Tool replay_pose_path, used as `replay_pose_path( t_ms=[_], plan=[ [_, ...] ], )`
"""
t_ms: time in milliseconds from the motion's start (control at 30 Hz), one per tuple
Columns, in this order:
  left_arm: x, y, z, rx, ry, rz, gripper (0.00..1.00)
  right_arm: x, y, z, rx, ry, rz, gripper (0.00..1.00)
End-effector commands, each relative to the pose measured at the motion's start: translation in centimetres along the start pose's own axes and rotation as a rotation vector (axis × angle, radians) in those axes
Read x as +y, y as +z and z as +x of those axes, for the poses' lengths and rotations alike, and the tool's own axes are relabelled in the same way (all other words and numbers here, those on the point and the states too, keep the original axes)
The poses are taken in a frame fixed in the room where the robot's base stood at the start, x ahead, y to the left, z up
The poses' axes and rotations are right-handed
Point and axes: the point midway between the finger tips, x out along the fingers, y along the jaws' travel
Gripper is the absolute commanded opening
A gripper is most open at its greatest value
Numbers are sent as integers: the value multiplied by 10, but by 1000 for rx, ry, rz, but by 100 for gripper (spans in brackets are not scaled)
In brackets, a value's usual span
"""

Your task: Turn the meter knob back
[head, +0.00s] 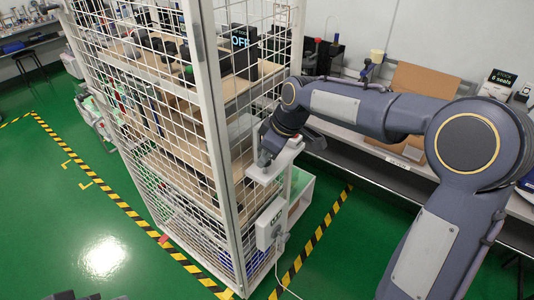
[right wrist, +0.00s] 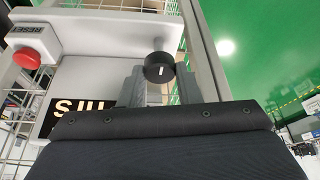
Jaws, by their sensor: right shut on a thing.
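The meter is a pale grey box (right wrist: 105,65) mounted by the white wire cage, with a red button, the upside-down word RESET and a black label with white characters. The black round knob (right wrist: 158,67) carries a short white mark that runs nearly straight up and down in the right wrist view. My right gripper (right wrist: 160,82) is shut on the knob, one grey finger on each side. In the head view my right gripper (head: 265,152) is at the cage's right side, and the knob is hidden there.
The wire cage (head: 222,170) with shelves of gear stands close to the left of my right gripper. A white box with a cable (head: 269,224) hangs low on it. A workbench (head: 378,150) runs behind my right arm. Green floor is clear at the left.

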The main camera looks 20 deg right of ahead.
Motion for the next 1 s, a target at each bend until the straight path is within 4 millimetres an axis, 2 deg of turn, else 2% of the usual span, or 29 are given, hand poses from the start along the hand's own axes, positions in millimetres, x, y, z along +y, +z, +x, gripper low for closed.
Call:
replay_pose_path(
  t_ms=[133,167,333,667,767,1000],
  plan=[
    [0,0,0,0,0,0,36,0,0,-1,1,2,-2,8],
    [0,0,0,0,0,0,36,0,0,-1,1,2,-2,32],
    [0,0,0,0,0,0,36,0,0,0,1,2,-1,52],
    [0,0,1,0,0,0,36,0,0,-4,2,3,0,52],
    [-1,1,2,0,0,0,36,1,0,-16,3,4,0,52],
    [-2,3,6,0,0,0,36,0,0,-58,4,4,-1,52]
  ],
)
